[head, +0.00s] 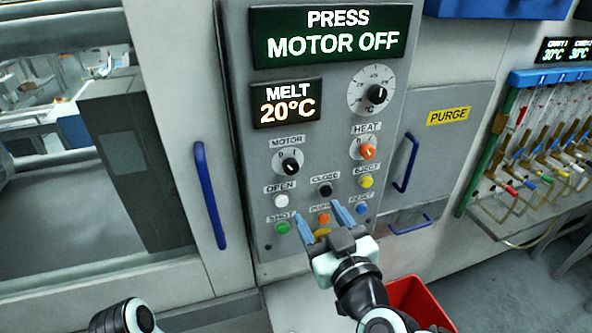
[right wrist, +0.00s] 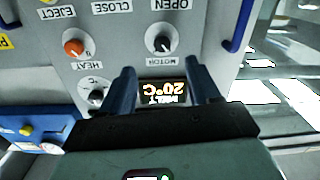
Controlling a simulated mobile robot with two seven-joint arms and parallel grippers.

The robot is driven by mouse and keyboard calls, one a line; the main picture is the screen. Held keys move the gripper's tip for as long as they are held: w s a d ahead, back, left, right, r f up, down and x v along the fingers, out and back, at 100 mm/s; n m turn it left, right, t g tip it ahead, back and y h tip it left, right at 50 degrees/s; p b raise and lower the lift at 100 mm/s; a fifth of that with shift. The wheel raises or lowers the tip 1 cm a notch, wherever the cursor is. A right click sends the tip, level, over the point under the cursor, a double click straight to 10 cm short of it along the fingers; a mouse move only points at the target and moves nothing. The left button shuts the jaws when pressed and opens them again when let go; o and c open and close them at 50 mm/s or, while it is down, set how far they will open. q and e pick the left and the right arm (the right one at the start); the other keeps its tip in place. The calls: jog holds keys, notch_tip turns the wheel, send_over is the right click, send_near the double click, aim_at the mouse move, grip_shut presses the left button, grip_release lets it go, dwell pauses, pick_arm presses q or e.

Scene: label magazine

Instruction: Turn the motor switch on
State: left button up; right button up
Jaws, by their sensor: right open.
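The motor switch (head: 290,165) is a black rotary knob on a white disc, below the MOTOR label on the grey control panel. I cannot clearly tell which mark its pointer faces. The display (head: 332,36) reads "PRESS MOTOR OFF". My right gripper (head: 316,211) is open and empty, in front of the lower button rows, below and right of the switch in the head view. In the right wrist view the panel is upside down, and the motor switch (right wrist: 162,42) lies beyond the gap between the blue fingers (right wrist: 161,68), apart from them. My left gripper is not in view.
The orange heat knob (head: 367,151) sits right of the switch. Several push buttons lie below, including the white open button (head: 281,201). Blue handles (head: 208,195) flank the panel. A red bin (head: 415,303) stands below right. A hose rack (head: 530,150) is at far right.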

aim_at(292, 169)
jog(key=x, duration=0.4)
jog(key=r+p+x, duration=0.1)
jog(key=x, duration=0.8)
jog(key=shift+a+r, duration=0.15)
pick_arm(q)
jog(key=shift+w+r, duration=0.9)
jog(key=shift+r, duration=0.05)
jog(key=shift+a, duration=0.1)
pick_arm(e)
jog(key=c, duration=1)
